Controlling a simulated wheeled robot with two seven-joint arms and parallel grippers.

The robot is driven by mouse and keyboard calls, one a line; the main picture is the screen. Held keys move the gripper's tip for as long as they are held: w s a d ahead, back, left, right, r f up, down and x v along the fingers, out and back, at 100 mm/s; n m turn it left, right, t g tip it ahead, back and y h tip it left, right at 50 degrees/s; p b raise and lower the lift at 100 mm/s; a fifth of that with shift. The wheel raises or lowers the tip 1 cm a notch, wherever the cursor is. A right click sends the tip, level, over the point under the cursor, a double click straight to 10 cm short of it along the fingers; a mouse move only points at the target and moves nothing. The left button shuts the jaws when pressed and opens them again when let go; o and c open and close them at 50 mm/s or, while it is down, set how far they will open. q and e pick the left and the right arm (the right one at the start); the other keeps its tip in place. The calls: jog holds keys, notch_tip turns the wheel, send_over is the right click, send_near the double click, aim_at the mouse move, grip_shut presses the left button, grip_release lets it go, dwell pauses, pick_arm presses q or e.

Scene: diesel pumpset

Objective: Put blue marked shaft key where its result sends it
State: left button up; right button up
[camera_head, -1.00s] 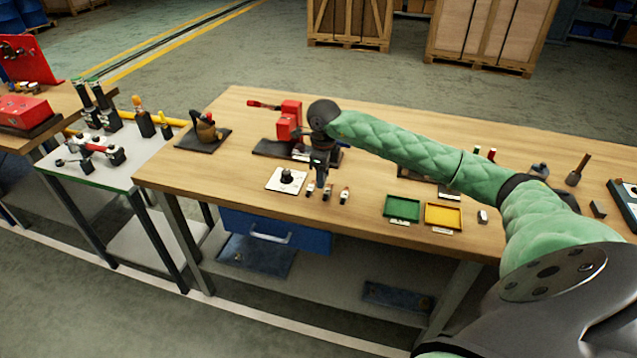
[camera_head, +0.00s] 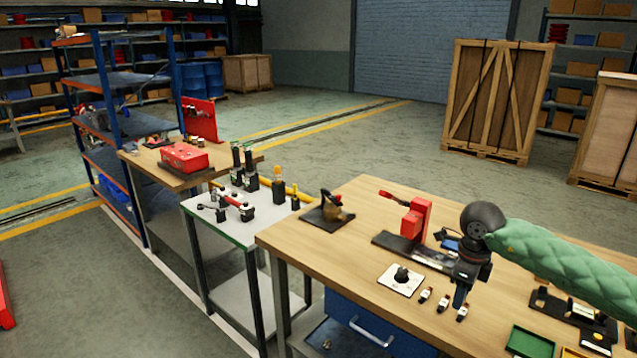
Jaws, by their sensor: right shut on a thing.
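My right gripper (camera_head: 461,297) points down over the front part of the wooden bench (camera_head: 345,258). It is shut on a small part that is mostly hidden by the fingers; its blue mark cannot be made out. My left gripper is out of view.
A red press-like tool (camera_head: 416,219) on a dark base stands just behind my right gripper. A dark pad with a brown item (camera_head: 328,212) lies at the bench's left. A white side table (camera_head: 222,222) with tools adjoins it. Bare wood lies at the front left.

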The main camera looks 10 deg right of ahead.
jog(key=shift+w+a+f+n, duration=0.15)
jog(key=shift+a+f+n, duration=0.25)
jog(key=shift+a+n, duration=0.2)
jog(key=a+f+n, duration=0.6)
jog(key=a+n, duration=0.4)
jog(key=n, duration=0.3)
jog(key=a+f+n, duration=0.6)
jog(key=a+n, duration=0.4)
jog(key=n, duration=0.3)
jog(key=shift+w+a+n, duration=0.3)
jog(key=shift+w+a, duration=0.1)
